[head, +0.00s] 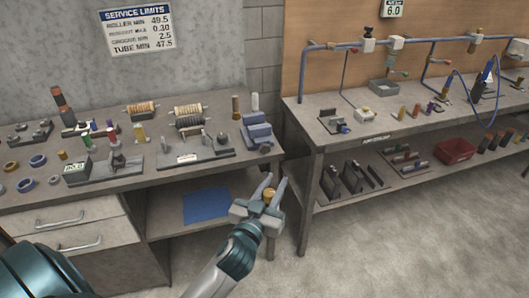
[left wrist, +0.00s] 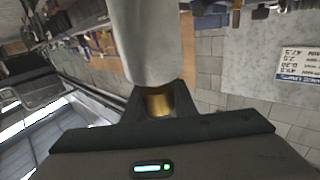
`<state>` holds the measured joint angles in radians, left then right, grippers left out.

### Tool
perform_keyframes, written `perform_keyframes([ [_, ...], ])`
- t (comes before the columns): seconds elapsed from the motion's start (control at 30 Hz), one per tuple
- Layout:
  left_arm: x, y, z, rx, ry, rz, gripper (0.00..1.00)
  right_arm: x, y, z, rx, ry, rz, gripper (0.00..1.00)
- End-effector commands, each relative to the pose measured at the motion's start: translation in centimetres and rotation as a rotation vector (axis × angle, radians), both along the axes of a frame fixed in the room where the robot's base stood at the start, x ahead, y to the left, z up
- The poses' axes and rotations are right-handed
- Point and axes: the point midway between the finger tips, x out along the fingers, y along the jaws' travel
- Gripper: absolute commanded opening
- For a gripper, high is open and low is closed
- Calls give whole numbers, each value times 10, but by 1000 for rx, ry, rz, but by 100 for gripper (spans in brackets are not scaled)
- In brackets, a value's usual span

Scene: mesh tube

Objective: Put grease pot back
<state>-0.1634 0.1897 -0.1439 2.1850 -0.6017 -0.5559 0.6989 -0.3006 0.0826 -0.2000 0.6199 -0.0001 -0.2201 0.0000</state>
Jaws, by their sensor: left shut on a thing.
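My left gripper (head: 270,188) is in front of the bench's right end, near its corner leg in the picture. It is shut on a small brass-coloured thing, which I take as the grease pot (head: 270,195); only part of it shows between the fingers. In the left wrist view the brass-coloured pot (left wrist: 160,101) shows between dark gripper parts, with a large pale grey rounded body covering much of the view above it. My right gripper is not in view.
A blue mat (head: 207,205) lies bare on the left bench's lower shelf. The left bench top (head: 150,187) is crowded with rollers, rings and fixtures. A second bench (head: 345,150) at right holds pipes, valves and tools, with a red bin (head: 455,151) below. The floor at right is clear.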

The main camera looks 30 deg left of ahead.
Motion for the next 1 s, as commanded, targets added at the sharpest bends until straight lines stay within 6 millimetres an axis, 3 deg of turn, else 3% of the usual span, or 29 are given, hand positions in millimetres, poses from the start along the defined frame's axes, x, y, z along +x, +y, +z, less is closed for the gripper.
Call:
perform_keyframes([
  [0.03, -22, -14, -9, -2, 1, -26, 0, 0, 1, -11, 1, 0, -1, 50],
  [0.2, -79, -49, -9, -1, 0, -90, 0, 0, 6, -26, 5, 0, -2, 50],
  [0.4, -116, -67, -3, 0, -1, -126, 0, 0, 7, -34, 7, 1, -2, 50],
  [0.77, -123, -71, 1, 1, -2, -133, 0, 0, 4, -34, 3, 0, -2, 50],
  [0.87, -123, -70, 0, 1, -2, -133, 0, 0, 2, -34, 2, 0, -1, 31],
  [1.0, -123, -70, 0, 1, -2, -133, 0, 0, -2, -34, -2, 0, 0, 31],
])
